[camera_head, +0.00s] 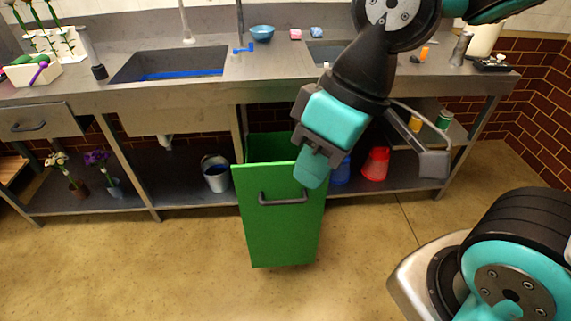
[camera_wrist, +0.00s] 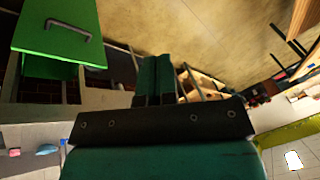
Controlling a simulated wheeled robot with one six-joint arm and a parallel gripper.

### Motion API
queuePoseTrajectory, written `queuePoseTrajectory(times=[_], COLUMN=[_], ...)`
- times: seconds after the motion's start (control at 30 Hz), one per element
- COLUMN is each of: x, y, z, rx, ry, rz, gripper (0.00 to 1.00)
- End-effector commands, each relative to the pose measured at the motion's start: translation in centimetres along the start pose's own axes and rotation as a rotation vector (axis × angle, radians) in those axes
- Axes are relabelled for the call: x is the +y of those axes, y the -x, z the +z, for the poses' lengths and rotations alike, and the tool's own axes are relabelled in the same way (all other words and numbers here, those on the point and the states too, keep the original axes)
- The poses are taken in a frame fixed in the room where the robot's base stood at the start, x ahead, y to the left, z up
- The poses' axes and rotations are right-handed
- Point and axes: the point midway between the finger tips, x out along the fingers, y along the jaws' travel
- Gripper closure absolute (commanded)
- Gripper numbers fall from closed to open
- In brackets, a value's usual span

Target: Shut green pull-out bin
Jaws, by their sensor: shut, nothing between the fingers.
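The green pull-out bin (camera_head: 279,222) stands pulled out from under the counter in the head view, with its open top and inner walls showing behind the front panel. A dark handle (camera_head: 283,199) is on its front. My gripper (camera_head: 311,168) is shut and empty. In the head view it overlaps the upper right of the bin's front; I cannot tell whether it touches. In the wrist view the bin (camera_wrist: 50,27) is at the upper left with its handle (camera_wrist: 68,30), apart from my shut fingers (camera_wrist: 154,80).
The counter (camera_head: 120,92) with sinks runs above the bin. On the lower shelf are a metal bucket (camera_head: 216,175), a red bucket (camera_head: 376,164) and flowers (camera_head: 98,160). A closed-looking drawer (camera_head: 35,122) is at left. The floor (camera_head: 180,260) in front is clear.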

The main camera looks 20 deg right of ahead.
Motion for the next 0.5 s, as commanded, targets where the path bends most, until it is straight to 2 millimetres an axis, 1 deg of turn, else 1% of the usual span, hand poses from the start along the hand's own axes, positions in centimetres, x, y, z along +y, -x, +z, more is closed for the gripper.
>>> queuePoseTrajectory(times=[0.03,0.07,0.17,0.2,0.27,0.3,0.37,0.4,0.47,0.5], x=[0.3,0.8,3.8,5.3,7.9,9.7,12.4,14.2,16.9,18.5], y=[-0.6,-1.0,-2.9,-3.8,-5.3,-6.4,-8.2,-9.3,-11.2,-12.4], z=[-1.2,-2.0,-4.9,-5.9,-7.3,-7.9,-8.5,-8.7,-8.5,-8.2], rx=[0.008,0.022,0.094,0.126,0.178,0.209,0.250,0.272,0.297,0.307], ry=[0.026,0.042,0.107,0.137,0.182,0.211,0.258,0.289,0.336,0.368], rz=[-0.013,-0.017,-0.016,-0.008,0.017,0.041,0.085,0.120,0.179,0.222], gripper=[1.00,1.00,1.00,1.00,1.00,1.00,1.00,1.00,1.00,1.00])
